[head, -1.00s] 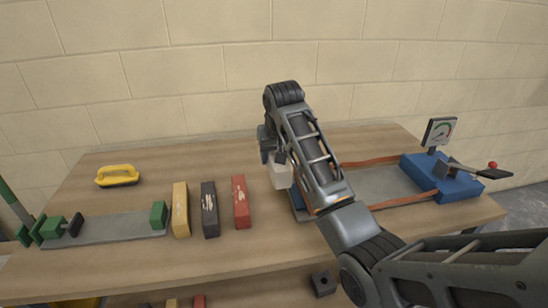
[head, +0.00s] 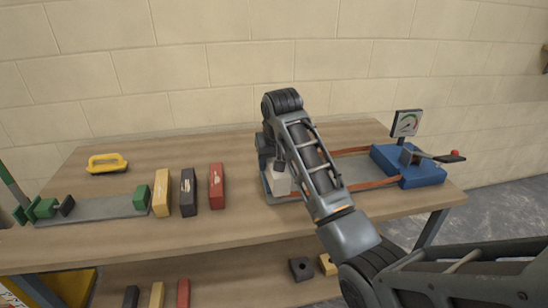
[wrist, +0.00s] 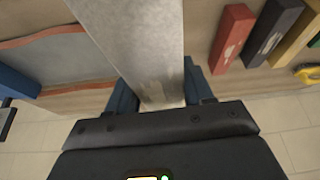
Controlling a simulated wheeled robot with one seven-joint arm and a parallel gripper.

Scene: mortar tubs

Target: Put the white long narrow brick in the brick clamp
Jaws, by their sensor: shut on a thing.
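The white long narrow brick (head: 281,181) is in my gripper (head: 272,152), above the left end of the gauge device's grey plate. In the wrist view the brick (wrist: 150,40) looks pale grey-white and stretches away from between the blue fingers of my gripper (wrist: 159,92), which are shut on it. In the head view my arm hides much of the gripper and part of the brick. A green clamp (head: 45,207) with a grey bed and a green end block (head: 141,199) stands at the bench's left, well away from the brick. Its bed is empty.
Yellow (head: 161,192), black (head: 189,192) and red (head: 217,186) bricks stand between the green clamp and my gripper. A yellow-handled tool (head: 107,163) lies behind. A blue gauge device (head: 408,167) with reddish straps is at the right. More bricks lie on the lower shelf (head: 215,280).

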